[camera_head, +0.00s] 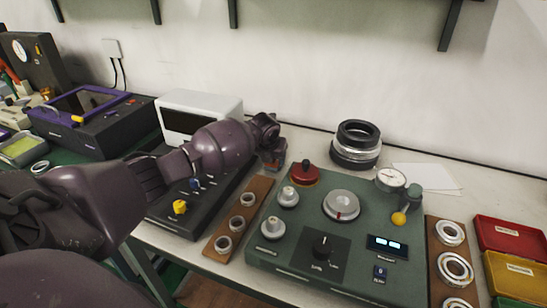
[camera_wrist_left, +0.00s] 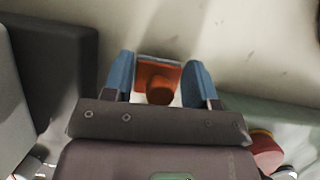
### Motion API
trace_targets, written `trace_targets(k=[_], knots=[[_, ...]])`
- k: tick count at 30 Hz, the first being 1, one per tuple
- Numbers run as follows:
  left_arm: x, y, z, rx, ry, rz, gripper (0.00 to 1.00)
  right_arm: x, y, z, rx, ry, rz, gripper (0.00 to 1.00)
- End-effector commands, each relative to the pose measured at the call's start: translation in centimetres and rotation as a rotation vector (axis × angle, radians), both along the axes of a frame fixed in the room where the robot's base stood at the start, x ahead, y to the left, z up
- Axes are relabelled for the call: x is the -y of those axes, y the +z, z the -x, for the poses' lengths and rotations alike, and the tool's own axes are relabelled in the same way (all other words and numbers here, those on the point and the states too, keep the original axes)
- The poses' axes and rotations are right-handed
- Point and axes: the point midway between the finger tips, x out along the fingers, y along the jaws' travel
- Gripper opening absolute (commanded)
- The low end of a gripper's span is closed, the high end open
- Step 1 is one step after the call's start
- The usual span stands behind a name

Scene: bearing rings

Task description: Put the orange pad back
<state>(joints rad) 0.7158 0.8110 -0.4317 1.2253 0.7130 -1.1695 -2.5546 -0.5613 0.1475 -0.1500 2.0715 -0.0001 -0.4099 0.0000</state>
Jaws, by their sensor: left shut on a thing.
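The orange pad (camera_wrist_left: 158,72) shows in the left wrist view as a small orange block with a round knob and a greyish far edge. It lies between the two blue fingertips of my left gripper (camera_wrist_left: 160,80), which is shut on it. In the head view the left gripper (camera_head: 273,160) is behind the green test station (camera_head: 330,262), near its back left corner and the red knob (camera_head: 304,173). There the pad is mostly hidden by the fingers. I cannot tell whether it touches the table. My right gripper is not in view.
A wooden strip with several rings (camera_head: 237,226) lies left of the station. A stack of dark and silver rings (camera_head: 356,145) and white paper (camera_head: 427,178) are at the back. A dial gauge (camera_head: 391,179) stands at the station's back right. Colored bins (camera_head: 510,236) are far right.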

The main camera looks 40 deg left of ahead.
Motion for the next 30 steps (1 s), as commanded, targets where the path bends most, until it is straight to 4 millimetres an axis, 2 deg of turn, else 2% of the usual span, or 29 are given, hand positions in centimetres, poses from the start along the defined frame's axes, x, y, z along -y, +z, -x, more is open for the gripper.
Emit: trace_targets(k=[4, 5, 9, 20, 23, 30], knots=[[0.0, -0.4, 0.0, -0.001, 0.0, -0.001, 0.3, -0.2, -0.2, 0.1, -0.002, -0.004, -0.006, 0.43], [0.0, -0.3, 0.0, 0.0, 0.0, 0.0, 0.57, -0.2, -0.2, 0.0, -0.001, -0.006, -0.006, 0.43], [0.0, -0.3, 0.0, 0.0, 0.0, 0.0, 0.78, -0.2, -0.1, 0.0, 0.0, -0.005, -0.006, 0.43], [0.0, 0.2, 0.0, 0.001, 0.0, 0.001, 0.78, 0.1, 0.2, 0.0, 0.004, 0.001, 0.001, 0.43], [0.0, 1.3, 0.3, 0.005, -0.001, -0.001, 0.78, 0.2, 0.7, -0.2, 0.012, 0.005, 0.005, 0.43], [0.6, 5.5, 2.2, 0.006, -0.003, -0.002, 0.78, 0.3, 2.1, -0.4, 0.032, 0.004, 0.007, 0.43]])
